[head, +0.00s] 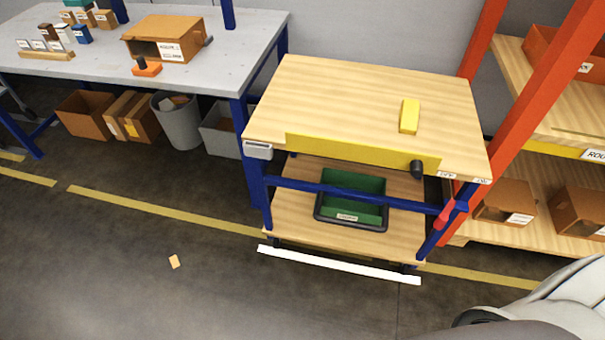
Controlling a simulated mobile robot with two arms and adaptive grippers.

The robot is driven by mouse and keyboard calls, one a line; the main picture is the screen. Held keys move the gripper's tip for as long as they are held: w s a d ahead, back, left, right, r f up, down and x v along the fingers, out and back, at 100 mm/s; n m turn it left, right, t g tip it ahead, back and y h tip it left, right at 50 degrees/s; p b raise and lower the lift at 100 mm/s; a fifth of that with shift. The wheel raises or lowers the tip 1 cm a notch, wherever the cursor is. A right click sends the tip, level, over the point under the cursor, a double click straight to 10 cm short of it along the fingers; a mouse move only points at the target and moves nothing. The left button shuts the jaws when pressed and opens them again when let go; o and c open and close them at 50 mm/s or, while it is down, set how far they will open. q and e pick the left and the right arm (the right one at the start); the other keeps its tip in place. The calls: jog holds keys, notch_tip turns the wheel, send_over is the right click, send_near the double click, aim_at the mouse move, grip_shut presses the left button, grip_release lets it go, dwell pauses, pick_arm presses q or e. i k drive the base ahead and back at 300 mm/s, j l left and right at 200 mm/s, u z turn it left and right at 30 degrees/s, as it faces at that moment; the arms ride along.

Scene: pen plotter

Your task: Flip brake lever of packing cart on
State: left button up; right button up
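The packing cart (370,90) has a wooden top, a lower wooden shelf and a blue frame. A small red lever-like handle (447,210) sits at its right front post, by the end of the blue crossbar; it looks tilted, and its on/off setting cannot be read. A black knob (417,169) sits on the right end of the yellow front strip (350,151). Small white labels (446,175) mark the right front edge of the top. Neither gripper shows; only a white, rounded part of mine is at the lower right.
A yellow block (409,116) lies on the cart top, and a green bin (352,194) on its lower shelf. A white bar (338,264) runs low in front. An orange rack (525,80) stands close on the right, a workbench (80,65) at left. The floor in front is mostly clear.

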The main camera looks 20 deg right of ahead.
aim_at(441, 221)
jog(key=z, duration=1.8)
